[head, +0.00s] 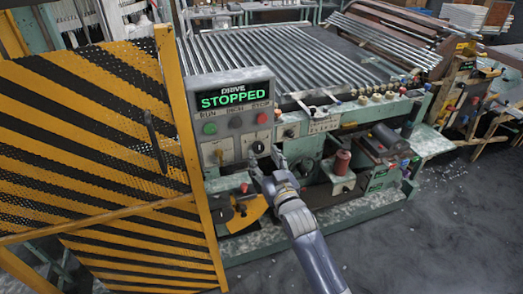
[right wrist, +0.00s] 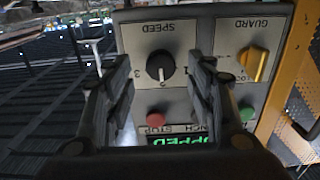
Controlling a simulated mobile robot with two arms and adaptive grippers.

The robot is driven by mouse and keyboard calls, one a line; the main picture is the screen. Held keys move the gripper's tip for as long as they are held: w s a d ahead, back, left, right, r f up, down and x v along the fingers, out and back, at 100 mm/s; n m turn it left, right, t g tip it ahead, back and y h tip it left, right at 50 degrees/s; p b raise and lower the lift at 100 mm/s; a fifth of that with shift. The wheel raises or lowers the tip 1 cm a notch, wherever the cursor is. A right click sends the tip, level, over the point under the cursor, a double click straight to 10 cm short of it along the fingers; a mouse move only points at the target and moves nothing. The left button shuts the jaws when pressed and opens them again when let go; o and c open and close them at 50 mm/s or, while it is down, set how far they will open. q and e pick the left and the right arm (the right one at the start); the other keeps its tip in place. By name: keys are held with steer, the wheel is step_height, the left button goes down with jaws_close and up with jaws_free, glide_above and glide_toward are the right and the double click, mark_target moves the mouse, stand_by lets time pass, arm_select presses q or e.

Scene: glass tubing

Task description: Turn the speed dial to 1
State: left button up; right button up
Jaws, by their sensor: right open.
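The speed dial (right wrist: 160,65) is a round black knob on a grey plate marked SPEED, upside down in the right wrist view. A white mark on the knob points down in that picture; which number it meets is too small to tell. The dial also shows on the machine's panel in the head view (head: 258,147). My right gripper (head: 265,156) is open in front of the panel. My left gripper is not in view.
A yellow guard switch (right wrist: 254,64) sits beside the speed plate. A red button (right wrist: 155,117) and a green button (right wrist: 246,112) are close by. The display (head: 235,97) reads DRIVE STOPPED. A yellow and black striped gate (head: 90,130) stands at the left.

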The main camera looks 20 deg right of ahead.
mark_target(260, 150)
steer(key=shift+w, duration=1.5)
steer(key=shift+a, duration=0.1)
steer(key=c, duration=1.1)
